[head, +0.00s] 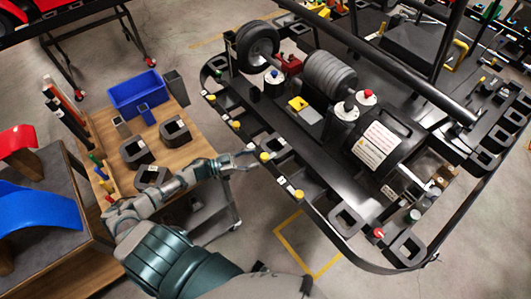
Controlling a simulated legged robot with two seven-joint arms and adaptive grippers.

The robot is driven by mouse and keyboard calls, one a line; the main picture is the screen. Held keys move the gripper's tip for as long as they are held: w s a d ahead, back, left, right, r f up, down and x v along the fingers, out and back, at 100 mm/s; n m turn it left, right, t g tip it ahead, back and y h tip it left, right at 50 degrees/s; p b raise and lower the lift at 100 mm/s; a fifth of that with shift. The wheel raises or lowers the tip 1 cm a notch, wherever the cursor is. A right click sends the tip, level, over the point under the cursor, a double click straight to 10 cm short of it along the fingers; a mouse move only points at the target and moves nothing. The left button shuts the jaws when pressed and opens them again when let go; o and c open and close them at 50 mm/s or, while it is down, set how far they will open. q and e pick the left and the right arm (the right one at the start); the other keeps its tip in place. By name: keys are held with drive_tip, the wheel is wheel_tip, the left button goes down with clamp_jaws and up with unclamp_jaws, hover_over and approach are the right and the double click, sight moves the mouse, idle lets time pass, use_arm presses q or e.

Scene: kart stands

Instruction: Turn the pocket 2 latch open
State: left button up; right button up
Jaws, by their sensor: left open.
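My left gripper (246,158) reaches in from the lower left, open, with its fingertips just left of a yellow latch knob (265,157) on the near side rail of the black kart stand (318,207). I cannot tell whether the fingers touch the knob. More yellow knobs sit along the same rail, one toward the front (298,194) and others farther back (236,124). The pocket numbers are too small to read, so I cannot tell which one is pocket 2. My right gripper is not in view.
A wooden cart (190,124) on the left holds a blue bin (136,92) and several black blocks (136,152). Kart wheels (330,75) and a labelled black housing (405,140) sit inside the stand. Bare floor separates cart and stand.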

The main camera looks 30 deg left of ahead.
sight(265, 155)
use_arm(q)
drive_tip(key=x, duration=0.4)
drive_tip(key=shift+w+d, duration=0.4)
drive_tip(key=shift+w, duration=0.05)
drive_tip(key=shift+w+d, duration=0.1)
drive_tip(key=shift+c, duration=0.5)
drive_tip(key=shift+f, duration=0.1)
drive_tip(key=c, duration=0.8)
clamp_jaws()
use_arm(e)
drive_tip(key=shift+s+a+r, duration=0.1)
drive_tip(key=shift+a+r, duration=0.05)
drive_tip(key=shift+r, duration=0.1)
